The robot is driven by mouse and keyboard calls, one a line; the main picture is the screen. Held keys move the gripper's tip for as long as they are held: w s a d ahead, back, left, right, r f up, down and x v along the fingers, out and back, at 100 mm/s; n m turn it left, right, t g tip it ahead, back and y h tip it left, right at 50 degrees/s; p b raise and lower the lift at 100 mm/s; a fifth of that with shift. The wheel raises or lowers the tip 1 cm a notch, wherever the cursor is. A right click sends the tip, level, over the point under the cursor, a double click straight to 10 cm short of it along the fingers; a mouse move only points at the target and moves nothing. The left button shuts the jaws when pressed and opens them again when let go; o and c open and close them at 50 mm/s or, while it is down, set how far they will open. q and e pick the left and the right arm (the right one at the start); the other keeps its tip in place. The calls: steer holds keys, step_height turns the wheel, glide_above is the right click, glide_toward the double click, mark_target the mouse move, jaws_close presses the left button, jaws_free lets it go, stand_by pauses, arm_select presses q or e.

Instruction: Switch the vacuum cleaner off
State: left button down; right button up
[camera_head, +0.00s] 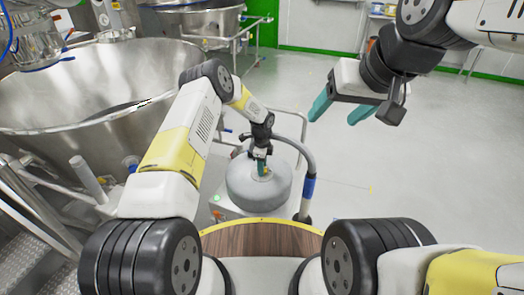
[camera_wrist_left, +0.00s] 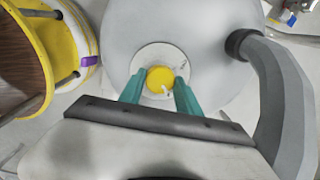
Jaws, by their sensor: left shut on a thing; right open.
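The vacuum cleaner (camera_head: 243,190) is a grey rounded drum on the floor ahead of me, with a hose (camera_head: 300,158) on its right side. In the left wrist view a yellow knob (camera_wrist_left: 160,79) with a pale pointer mark sits on a light round plate (camera_wrist_left: 147,60) on top of the cleaner. My left gripper (camera_head: 262,170) reaches down to the cleaner's top; its teal fingers (camera_wrist_left: 160,92) are shut on the yellow knob, one on each side. My right gripper (camera_head: 341,110) is open and empty, raised at the upper right, away from the cleaner.
A large steel bowl (camera_head: 60,90) stands at the left, with metal pipes and steps below it. A trolley rail (camera_head: 290,115) is behind the cleaner. The grey floor (camera_head: 440,150) at the right is clear.

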arm_select(q)
steer(key=n, duration=0.4)
steer(key=shift+r, duration=0.1)
steer(key=n, duration=0.8)
steer(key=shift+n, duration=2.1)
steer(key=c, duration=0.9)
jaws_free()
steer(key=shift+o, duration=0.2)
